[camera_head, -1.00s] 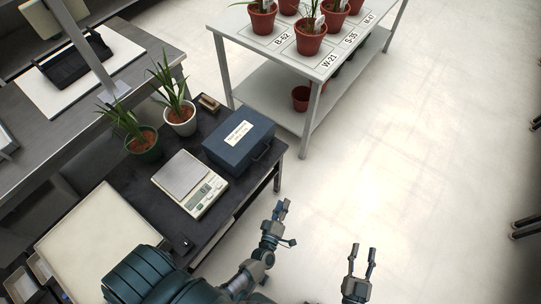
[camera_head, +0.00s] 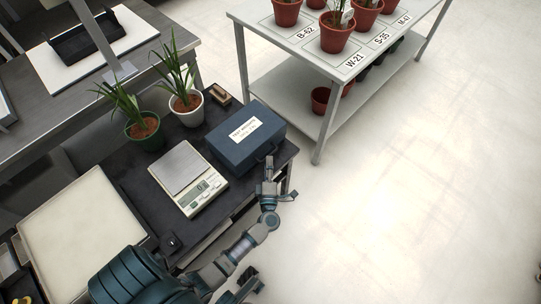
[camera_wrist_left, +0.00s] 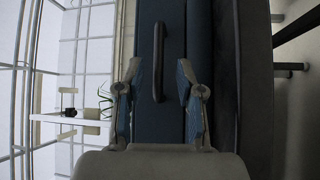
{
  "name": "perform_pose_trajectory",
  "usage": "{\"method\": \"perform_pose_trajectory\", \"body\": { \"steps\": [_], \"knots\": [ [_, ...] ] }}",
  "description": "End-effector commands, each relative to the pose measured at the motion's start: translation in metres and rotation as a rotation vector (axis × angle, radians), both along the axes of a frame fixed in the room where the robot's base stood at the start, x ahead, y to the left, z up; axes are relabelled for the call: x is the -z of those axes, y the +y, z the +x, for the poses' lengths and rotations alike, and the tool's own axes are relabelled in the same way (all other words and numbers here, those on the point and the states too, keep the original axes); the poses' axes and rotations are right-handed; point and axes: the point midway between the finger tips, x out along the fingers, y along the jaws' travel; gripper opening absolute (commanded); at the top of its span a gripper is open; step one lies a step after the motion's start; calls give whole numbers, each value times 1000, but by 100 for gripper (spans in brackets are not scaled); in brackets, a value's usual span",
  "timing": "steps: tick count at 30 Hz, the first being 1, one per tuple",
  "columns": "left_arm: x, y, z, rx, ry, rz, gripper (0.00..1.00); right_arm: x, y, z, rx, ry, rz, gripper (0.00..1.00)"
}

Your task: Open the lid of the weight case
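The weight case (camera_head: 225,153) is a dark blue box with a white label, standing shut at the right end of the dark table. Its handle (camera_wrist_left: 158,62) shows on its front face in the left wrist view. My left gripper (camera_head: 268,184) is at the case's front side, close to the handle. In the left wrist view my left gripper (camera_wrist_left: 158,85) is open, with one finger each side of the handle and nothing held. A dark part of mine at the bottom of the head view may be my right gripper (camera_head: 245,287); its fingers are unclear.
A scale (camera_head: 188,177) stands left of the case. Two potted plants (camera_head: 145,130) and a small wooden box (camera_head: 217,94) are behind. A white shelf table (camera_head: 345,72) with red pots stands to the right at the back. The floor on the right is clear.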

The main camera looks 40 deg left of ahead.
Motion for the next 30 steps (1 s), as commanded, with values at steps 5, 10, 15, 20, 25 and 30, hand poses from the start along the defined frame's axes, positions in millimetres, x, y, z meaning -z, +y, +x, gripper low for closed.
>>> {"method": "perform_pose_trajectory", "body": {
  "steps": [5, 10, 15, 20, 25, 30],
  "knots": [
    [-2, 17, 19, -1, 0, 1, 37, 1, -2, -6, 2, -45, 17, 40],
    [-4, 23, 26, 0, 1, 1, 37, -1, -2, -8, 3, -63, 21, 40],
    [-5, 23, 26, 0, 0, 0, 37, 0, -2, -6, 2, -62, 22, 40],
    [-5, 23, 26, 0, 0, 0, 17, 0, -2, -6, 2, -62, 22, 40],
    [-4, 23, 26, 0, 1, 1, 0, 0, -2, -6, 2, -62, 22, 40],
    [-4, 23, 26, 0, 2, -1, 0, 0, -2, -6, 2, -62, 22, 40]
  ]
}}
